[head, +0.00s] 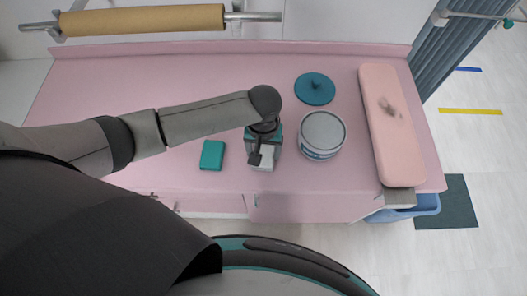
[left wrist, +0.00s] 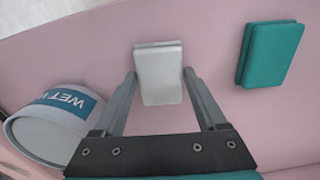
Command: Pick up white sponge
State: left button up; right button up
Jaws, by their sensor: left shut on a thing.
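The white sponge (left wrist: 160,80) is a small pale block between the two fingers of my left gripper (left wrist: 159,72) in the left wrist view, with a finger against each long side. In the head view the sponge (head: 267,158) shows partly below my left gripper (head: 261,157), which hides the rest of it. My left gripper is shut on the sponge, low over the pink counter. I cannot tell whether the sponge is lifted off it. My right gripper is not in view.
A teal sponge (head: 212,155) lies left of the gripper on the pink counter (head: 120,90). A wet wipes tub (head: 323,133) stands close on the right, with a teal lid (head: 314,88) behind it. A long pink cushion (head: 390,125) lies at the right end.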

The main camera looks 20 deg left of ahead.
aim_at(263, 154)
pick_arm(q)
notch_tip(263, 154, up, 20)
jog(key=p, duration=0.3)
